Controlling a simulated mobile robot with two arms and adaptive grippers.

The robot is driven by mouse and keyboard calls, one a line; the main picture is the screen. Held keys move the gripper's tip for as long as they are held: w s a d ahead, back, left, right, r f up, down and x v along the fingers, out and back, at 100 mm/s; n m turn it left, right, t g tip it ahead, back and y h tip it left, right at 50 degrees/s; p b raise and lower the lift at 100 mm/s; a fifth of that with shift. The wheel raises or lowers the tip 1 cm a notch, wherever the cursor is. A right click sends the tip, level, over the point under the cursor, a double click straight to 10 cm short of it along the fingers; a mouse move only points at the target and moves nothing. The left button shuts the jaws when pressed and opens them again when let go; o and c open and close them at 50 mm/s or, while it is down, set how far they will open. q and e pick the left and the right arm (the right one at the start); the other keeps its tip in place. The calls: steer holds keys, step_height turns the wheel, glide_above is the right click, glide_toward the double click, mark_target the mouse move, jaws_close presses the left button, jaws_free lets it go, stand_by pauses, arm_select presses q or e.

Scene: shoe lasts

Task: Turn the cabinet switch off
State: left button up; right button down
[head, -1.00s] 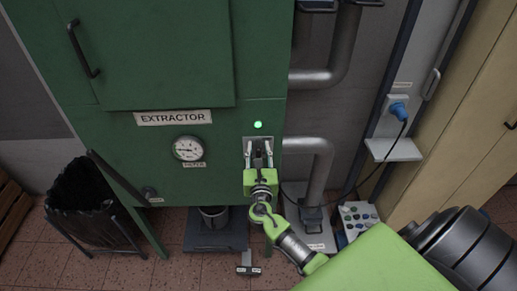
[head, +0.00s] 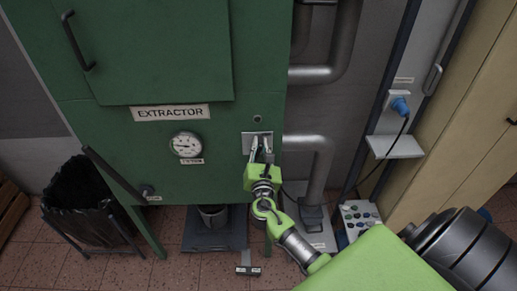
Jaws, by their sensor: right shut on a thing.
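The green extractor cabinet (head: 185,130) fills the left and middle of the head view. The cabinet switch sits on a small grey plate (head: 247,137) on the cabinet's lower right front. My right gripper (head: 262,146) is at this plate, with its fingers shut on the switch, which they mostly hide. The round lamp (head: 257,119) above the plate is dark. The left gripper is not in view.
A gauge (head: 186,145) and a slanted dark lever (head: 118,175) are on the cabinet front. Grey pipes (head: 322,160) run down just right of it. A blue plug (head: 400,106) sits in a wall socket. A black bin (head: 82,200) stands at left.

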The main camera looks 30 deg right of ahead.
steer(key=m+b, duration=0.2)
steer(key=f+m+b, duration=0.1)
steer(key=shift+s+d+m, duration=0.2)
steer(key=shift+d+m, duration=0.1)
steer(key=shift+m, duration=0.1)
steer(key=shift+s+d+f+m+b, duration=0.15)
steer(key=shift+f+m+b, duration=0.1)
steer(key=shift+m+b, duration=1.4)
steer(key=shift+s+d+f+m+b, duration=0.15)
steer(key=shift+f+m+b, duration=0.15)
steer(key=shift+m+b, duration=1.25)
steer(key=shift+d+f+m+b, duration=0.2)
steer(key=shift+m+b, duration=0.75)
steer(key=shift+m, duration=1.35)
steer(key=c, duration=2)
jaws_free()
steer(key=shift+c, duration=0.2)
